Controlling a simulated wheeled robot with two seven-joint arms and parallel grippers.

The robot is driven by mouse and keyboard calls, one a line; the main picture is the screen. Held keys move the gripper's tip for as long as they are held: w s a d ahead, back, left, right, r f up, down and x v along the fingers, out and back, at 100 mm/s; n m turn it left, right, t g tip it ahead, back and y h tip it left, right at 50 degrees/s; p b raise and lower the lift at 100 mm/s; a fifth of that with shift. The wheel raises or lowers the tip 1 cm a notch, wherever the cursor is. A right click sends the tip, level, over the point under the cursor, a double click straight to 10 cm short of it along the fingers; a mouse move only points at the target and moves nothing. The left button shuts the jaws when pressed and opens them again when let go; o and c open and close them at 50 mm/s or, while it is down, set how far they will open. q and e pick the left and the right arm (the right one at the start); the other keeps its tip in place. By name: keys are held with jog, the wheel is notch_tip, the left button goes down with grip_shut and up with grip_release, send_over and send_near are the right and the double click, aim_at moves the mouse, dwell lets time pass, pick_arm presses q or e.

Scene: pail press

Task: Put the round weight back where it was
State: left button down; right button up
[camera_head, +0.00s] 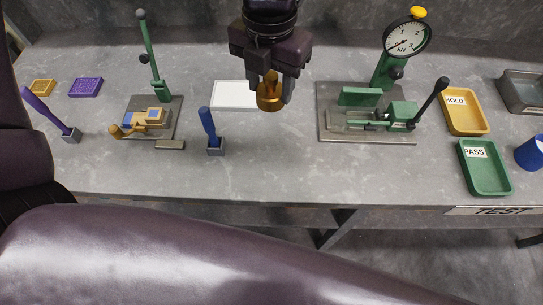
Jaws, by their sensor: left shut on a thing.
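The round weight (269,98) is brass-coloured with a narrow knob on top. My left gripper (271,82) points down at the upper middle of the head view and is shut on the weight's knob. The weight shows at the right edge of a white rectangular pad (232,97) on the grey bench. I cannot tell how far above the bench it hangs. My right gripper is not in view.
A green dial gauge press (362,128) stands right of the weight. A green lever press (160,90) and two blue- and purple-handled tools (208,128) (50,112) are left. A yellow HOLD tray (464,124), a green PASS tray (490,180) and a blue cup (530,153) are right. The front middle bench is clear.

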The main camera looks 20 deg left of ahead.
pick_arm(q)
jog(key=shift+d+f+m, duration=0.1)
jog(key=shift+m, duration=0.3)
notch_tip(320, 180, down, 15)
jog(key=shift+s+f+b, duration=0.1)
jog(key=shift+b, duration=0.45)
notch_tip(320, 180, down, 4)
jog(key=shift+f, duration=0.35)
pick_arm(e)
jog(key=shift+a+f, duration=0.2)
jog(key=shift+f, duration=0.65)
pick_arm(q)
jog(key=shift+b, duration=0.3)
jog(key=c, duration=0.7)
grip_release()
jog(key=shift+f, duration=0.15)
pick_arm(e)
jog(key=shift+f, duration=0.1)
